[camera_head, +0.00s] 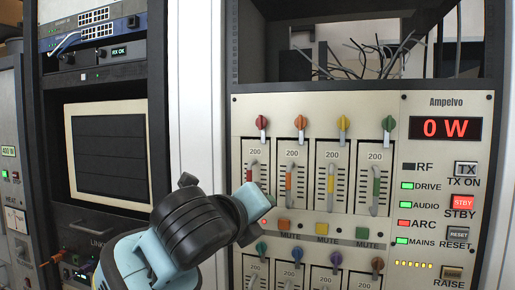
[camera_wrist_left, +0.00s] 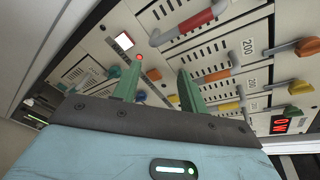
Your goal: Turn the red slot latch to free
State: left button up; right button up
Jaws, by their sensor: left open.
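The red slot latch (camera_head: 262,124) is a red knob with a pale tab pointing straight down, above the leftmost "200" slot. It looks turned like the neighbouring latches. The red handle (camera_head: 250,173) of that slot is below it, and shows large in the left wrist view (camera_wrist_left: 190,24). My left gripper (camera_head: 258,212) is below the latch, near the slot's lower end and the mute row, apart from the latch. Its two green fingers (camera_wrist_left: 158,84) are open with nothing held. The red latch is out of the left wrist view. My right gripper is not in view.
Orange (camera_head: 300,123), yellow (camera_head: 343,124) and green (camera_head: 389,125) latches stand in the same row. Mute buttons (camera_head: 321,229) and a second row of knobs are below. The red "0 W" display (camera_head: 445,128) is at right. An open bay with loose cables (camera_head: 375,55) is above.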

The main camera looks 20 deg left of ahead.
aim_at(260, 123)
pick_arm(q)
jog(key=s+a+r+m+t+y, duration=0.1)
jog(key=s+r+m, duration=0.15)
jog(key=r, duration=0.55)
jog(key=s+r+m+t, duration=0.2)
jog(key=r+m, duration=0.1)
jog(key=r, duration=0.5)
jog(key=shift+w+d, duration=0.1)
jog(key=shift+w, duration=4)
jog(key=shift+n, duration=0.25)
grip_shut()
